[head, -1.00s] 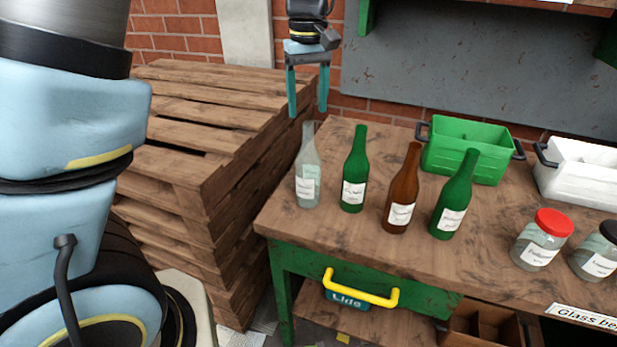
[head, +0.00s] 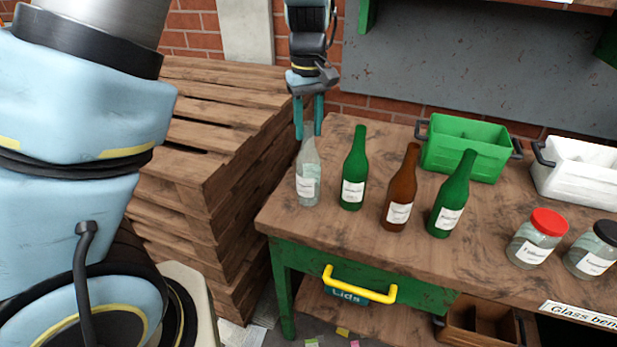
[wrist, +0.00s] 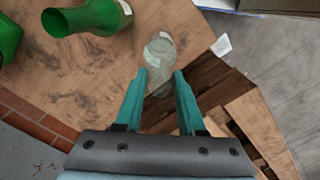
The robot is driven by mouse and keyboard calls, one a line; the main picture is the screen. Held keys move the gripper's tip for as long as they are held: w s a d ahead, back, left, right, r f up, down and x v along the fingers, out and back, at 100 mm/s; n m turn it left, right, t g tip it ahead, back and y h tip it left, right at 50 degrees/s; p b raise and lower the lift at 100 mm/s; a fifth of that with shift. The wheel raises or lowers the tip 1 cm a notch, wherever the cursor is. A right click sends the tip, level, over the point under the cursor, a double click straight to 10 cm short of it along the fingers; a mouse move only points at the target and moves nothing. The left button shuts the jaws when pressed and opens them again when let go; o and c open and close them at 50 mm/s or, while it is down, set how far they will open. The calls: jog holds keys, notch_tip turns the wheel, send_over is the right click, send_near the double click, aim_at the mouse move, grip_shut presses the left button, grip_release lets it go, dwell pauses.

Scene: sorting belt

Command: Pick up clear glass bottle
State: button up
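The clear glass bottle (head: 308,180) stands upright at the left end of the wooden bench, with a pale label on its front. My gripper (head: 309,134) is right above it in the head view, fingers pointing down on either side of its neck top. In the wrist view the clear bottle (wrist: 158,52) shows between and just beyond my open fingers (wrist: 160,74). The fingers are apart, and I see no grip on the glass. Whether a finger touches the neck cannot be told.
A green bottle (head: 354,170) stands close to the right. A brown bottle (head: 400,192) and another green bottle (head: 453,195) follow. Jars with red (head: 536,240) and black lids, a green crate (head: 465,150) and a white crate stand farther right. Stacked pallets (head: 215,150) are left of the bench.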

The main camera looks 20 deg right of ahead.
grip_shut()
dwell(0.9)
